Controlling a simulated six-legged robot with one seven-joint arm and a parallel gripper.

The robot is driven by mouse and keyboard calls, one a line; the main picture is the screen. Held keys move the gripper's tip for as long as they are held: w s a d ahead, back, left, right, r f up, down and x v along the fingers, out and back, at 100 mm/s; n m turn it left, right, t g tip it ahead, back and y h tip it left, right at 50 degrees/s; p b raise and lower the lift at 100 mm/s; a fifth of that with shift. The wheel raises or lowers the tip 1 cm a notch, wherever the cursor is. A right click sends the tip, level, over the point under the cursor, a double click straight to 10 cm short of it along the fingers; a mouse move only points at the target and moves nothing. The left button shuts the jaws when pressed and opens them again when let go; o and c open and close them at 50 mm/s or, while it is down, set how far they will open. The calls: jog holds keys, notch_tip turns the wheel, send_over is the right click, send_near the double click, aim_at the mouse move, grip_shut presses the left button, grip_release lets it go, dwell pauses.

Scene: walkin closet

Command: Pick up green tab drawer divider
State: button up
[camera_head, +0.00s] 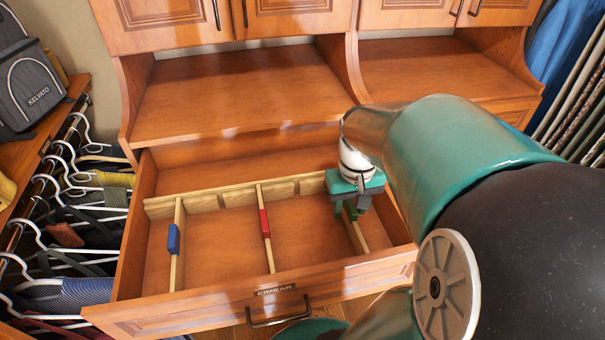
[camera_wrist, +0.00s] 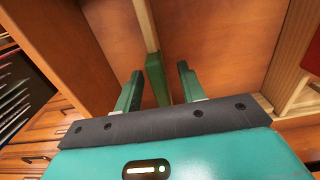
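The green tab drawer divider is a thin wooden slat (camera_head: 356,236) with a green tab (camera_wrist: 156,78), at the right side of the open drawer (camera_head: 320,262). My gripper (camera_head: 346,212) points down into the drawer over this divider. In the wrist view, my gripper (camera_wrist: 159,70) is open, with one green finger on each side of the tab. Gaps show between the tab and both fingers. In the head view, the tab is hidden by or blends with the green fingers.
The blue tab divider (camera_head: 174,240) and the red tab divider (camera_head: 265,224) stand to the left in the drawer. A wooden crosspiece (camera_head: 203,203) runs behind them. Hangers with clothes (camera_head: 75,185) are at the left. Drawer floor between dividers is bare.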

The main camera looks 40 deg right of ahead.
grip_shut()
dwell(0.3)
